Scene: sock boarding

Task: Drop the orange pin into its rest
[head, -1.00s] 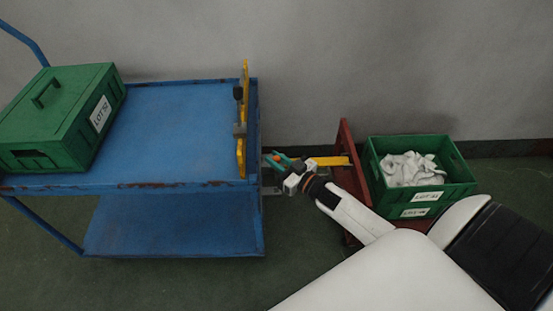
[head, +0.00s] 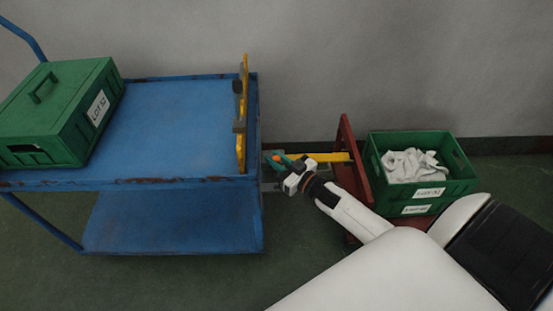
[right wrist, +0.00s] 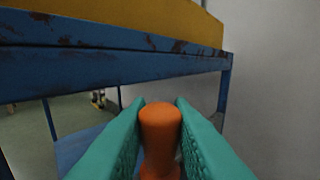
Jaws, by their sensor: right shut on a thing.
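My right gripper (head: 274,158) is beside the right end of the blue trolley, below the level of its top deck. In the right wrist view its teal fingers (right wrist: 158,125) are shut on the orange pin (right wrist: 160,128), which stands between them with its rounded top showing. The pin's lower end is hidden. I cannot make out the pin's rest for certain. A yellow upright rail (head: 243,115) with dark grey clamps stands along the trolley's right edge. My left gripper is not in view.
The blue trolley (head: 180,120) carries a green lidded box (head: 55,105); its deck is mostly bare. A red stand (head: 350,165) with a yellow bar (head: 333,158) is close by my right gripper. A green crate (head: 455,186) of white socks (head: 412,165) is at right.

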